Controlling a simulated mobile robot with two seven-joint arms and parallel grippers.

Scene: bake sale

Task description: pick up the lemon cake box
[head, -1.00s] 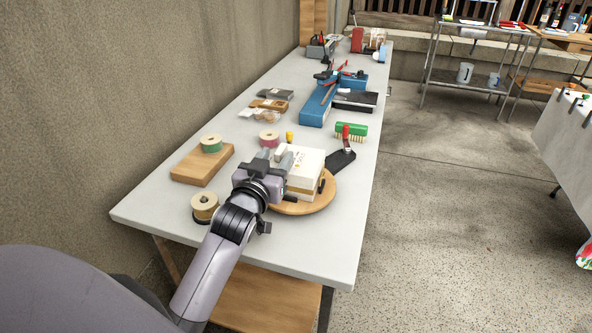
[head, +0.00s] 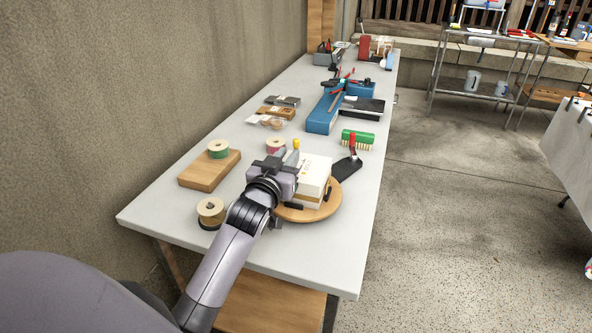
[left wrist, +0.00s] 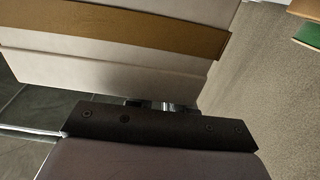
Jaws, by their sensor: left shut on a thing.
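The lemon cake box (head: 317,175) is a white box with a tan band near its base, at the near end of the table. It is over a round wooden board (head: 329,206); I cannot tell whether it still touches the board. My left gripper (head: 299,181) is shut on the box from its left side, partly hiding that side. In the left wrist view the box (left wrist: 110,60) fills the upper left, its brown band tilted, close against the dark gripper part. My right gripper is not in view.
A wooden block (head: 208,170) with a green roll (head: 218,149) and a tan tape roll (head: 211,212) stand left of the gripper. The table's near right corner is bare.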

